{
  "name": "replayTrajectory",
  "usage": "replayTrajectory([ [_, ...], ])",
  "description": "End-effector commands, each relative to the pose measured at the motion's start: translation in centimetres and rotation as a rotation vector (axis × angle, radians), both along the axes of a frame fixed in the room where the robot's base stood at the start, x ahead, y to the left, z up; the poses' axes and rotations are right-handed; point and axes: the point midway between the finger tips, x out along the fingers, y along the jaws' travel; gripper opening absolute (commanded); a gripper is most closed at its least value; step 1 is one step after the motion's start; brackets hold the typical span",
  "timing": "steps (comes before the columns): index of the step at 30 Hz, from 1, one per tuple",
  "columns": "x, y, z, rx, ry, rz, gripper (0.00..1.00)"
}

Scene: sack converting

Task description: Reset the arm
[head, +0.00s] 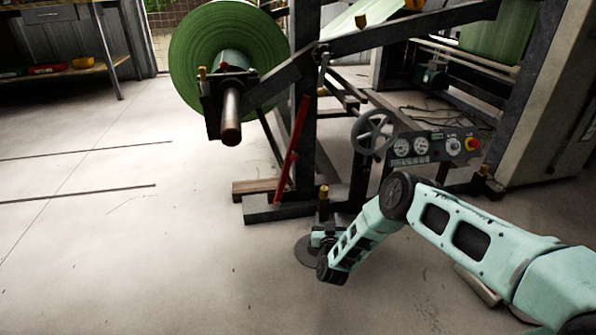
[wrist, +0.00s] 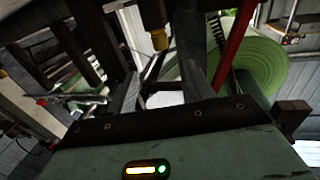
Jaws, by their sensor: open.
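My arm (head: 470,235) reaches in from the lower right of the head view, bends at a raised elbow, and drops to the wrist low in front of the machine. My gripper (head: 323,225) is at its end, small and dark there, beside a brass-tipped part. In the wrist view, its two dark fingers (wrist: 163,85) stand apart and nothing is seen held between them. A brass knob (wrist: 158,40) shows in line with the gap; I cannot tell how far beyond it lies.
A green roll (head: 205,55) on a dark spindle hangs on the machine frame, with a red lever (head: 291,155) below. A handwheel (head: 372,133) and gauge panel (head: 432,147) stand just right of the gripper. A dark round plate (head: 304,251) lies by the wrist. Floor at left is mostly clear.

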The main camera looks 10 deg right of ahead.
Motion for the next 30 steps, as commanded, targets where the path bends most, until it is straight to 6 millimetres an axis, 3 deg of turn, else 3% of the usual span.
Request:
replayTrajectory([
  [5, 1.2, 1.9, 2.5, 0.025, 0.032, 0.054, 0.52],
  [11, 3.3, 9.1, 10.7, 0.095, 0.178, 0.253, 0.52],
  [16, 1.7, 15.5, 18.1, 0.125, 0.347, 0.435, 0.52],
  [20, -1.5, 19.4, 23.5, 0.123, 0.483, 0.558, 0.52],
  [24, -6.5, 22.4, 29.0, 0.097, 0.636, 0.67, 0.52],
  [30, -15.5, 24.0, 35.7, 0.023, 0.859, 0.782, 0.52],
])
